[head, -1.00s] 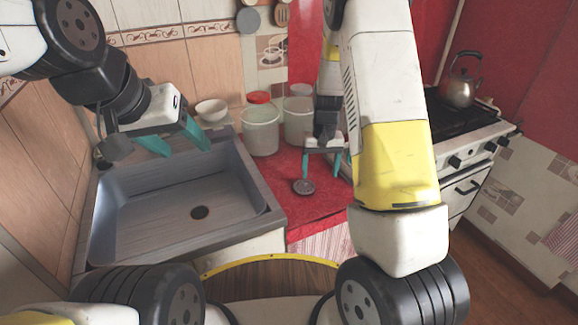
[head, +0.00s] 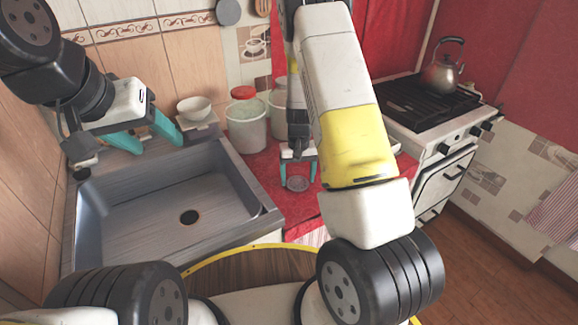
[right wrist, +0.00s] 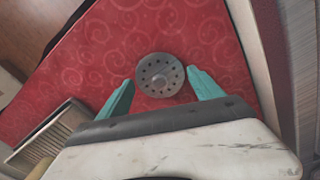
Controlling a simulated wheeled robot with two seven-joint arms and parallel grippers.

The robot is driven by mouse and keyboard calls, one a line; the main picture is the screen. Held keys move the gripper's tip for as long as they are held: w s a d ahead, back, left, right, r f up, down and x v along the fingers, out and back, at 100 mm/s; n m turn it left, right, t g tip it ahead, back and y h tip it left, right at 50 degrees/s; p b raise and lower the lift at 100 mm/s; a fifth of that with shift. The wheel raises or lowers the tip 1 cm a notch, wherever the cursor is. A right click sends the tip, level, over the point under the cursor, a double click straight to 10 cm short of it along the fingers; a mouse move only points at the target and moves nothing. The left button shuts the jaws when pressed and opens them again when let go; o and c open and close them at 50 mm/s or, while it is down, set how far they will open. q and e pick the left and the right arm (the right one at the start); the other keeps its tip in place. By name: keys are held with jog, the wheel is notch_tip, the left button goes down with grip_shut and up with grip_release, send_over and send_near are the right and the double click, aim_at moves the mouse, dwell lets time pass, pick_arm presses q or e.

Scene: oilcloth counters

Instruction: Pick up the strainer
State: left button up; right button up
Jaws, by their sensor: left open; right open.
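The strainer (head: 297,184) is a small round grey metal disc with holes, lying on the red patterned counter (head: 262,176). In the right wrist view the strainer (right wrist: 160,75) lies between and slightly beyond the tips of my right gripper (right wrist: 160,84), which is open with teal fingers on either side. In the head view my right gripper (head: 298,172) is right at the strainer, its fingers pointing down. I cannot tell whether the fingers touch it. My left gripper (head: 156,141) is open and empty above the back left of the sink.
A metal sink (head: 150,205) lies left of the red counter. A white bowl (head: 194,107) stands behind it. Two lidded jars, one red-lidded (head: 246,125), stand at the back of the counter. A stove (head: 430,110) with a kettle (head: 443,70) is at the right.

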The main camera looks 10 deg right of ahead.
aim_at(298, 178)
jog(key=shift+f, duration=0.6)
jog(key=c, duration=1)
jog(key=shift+r, duration=0.15)
notch_tip(298, 178, up, 10)
jog(key=shift+f, duration=0.1)
